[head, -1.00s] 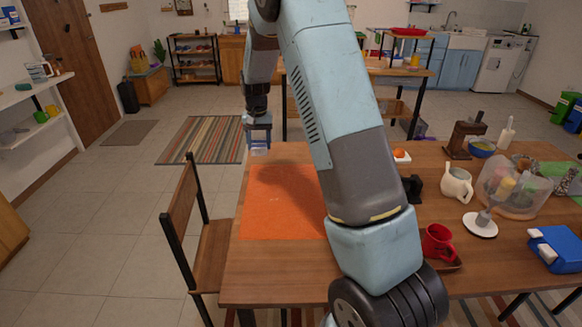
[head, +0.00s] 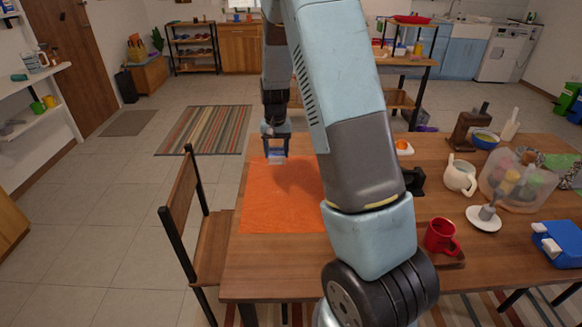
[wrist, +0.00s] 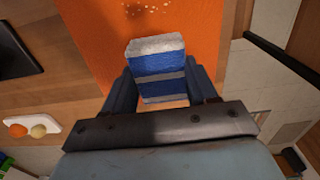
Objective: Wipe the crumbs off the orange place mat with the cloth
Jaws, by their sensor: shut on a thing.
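My gripper (head: 276,148) is shut on a folded cloth (wrist: 158,70) with blue, white and grey stripes. The cloth also shows below the fingers in the head view (head: 276,158). It is at the far edge of the orange place mat (head: 265,212), near the table's far side. Whether it touches the mat I cannot tell. In the wrist view, pale crumbs (wrist: 150,9) lie on the mat (wrist: 95,22) beyond the cloth, at the top edge of the picture. My arm hides the mat's right side in the head view.
A wooden chair (head: 183,200) stands against the table's left side. The wooden table (head: 270,268) is bare in front of the mat.

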